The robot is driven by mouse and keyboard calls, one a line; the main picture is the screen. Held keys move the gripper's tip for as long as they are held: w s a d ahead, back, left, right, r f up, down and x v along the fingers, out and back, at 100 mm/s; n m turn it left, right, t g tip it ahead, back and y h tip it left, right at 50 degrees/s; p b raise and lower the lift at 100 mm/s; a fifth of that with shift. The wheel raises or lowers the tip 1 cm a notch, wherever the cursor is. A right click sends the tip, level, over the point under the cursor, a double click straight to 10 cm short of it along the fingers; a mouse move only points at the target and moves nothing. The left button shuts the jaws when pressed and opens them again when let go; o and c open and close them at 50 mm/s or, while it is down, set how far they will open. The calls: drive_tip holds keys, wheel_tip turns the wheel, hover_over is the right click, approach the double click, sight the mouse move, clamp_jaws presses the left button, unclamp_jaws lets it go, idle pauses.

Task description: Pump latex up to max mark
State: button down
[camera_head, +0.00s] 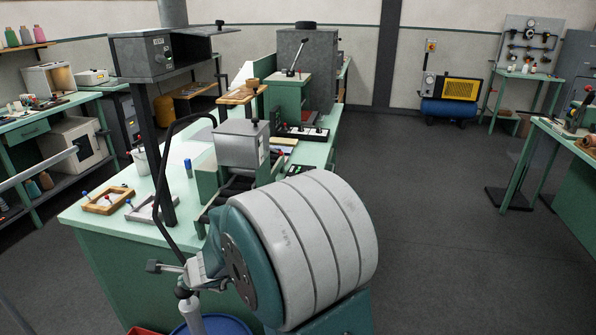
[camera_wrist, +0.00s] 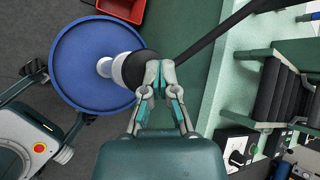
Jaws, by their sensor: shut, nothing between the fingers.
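A blue drum (camera_wrist: 72,62) stands on the floor beside the bench in the wrist view, and its rim (camera_head: 222,326) shows at the bottom of the head view. A pump with a white stem (camera_wrist: 104,67) and a dark upper part (camera_wrist: 139,68) rises from its lid. In the head view the pump's pale body (camera_head: 192,314) stands below my gripper (camera_head: 190,281). In the wrist view my gripper (camera_wrist: 160,70) is shut and empty, its fingertips over or beside the dark pump top; contact is unclear. I cannot make out a max mark.
A black hose (camera_head: 161,180) arches beside the green bench (camera_head: 105,225), and it also shows in the wrist view (camera_wrist: 215,32). A red bin (camera_wrist: 122,8) sits close to the drum. A grey machine (camera_head: 242,145) stands on the bench. The floor at right is open.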

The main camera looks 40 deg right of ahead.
drive_tip(key=shift+f, duration=0.95)
idle(0.8)
drive_tip(key=shift+r, duration=1.9)
wheel_tip(320, 180, up, 6)
idle(0.8)
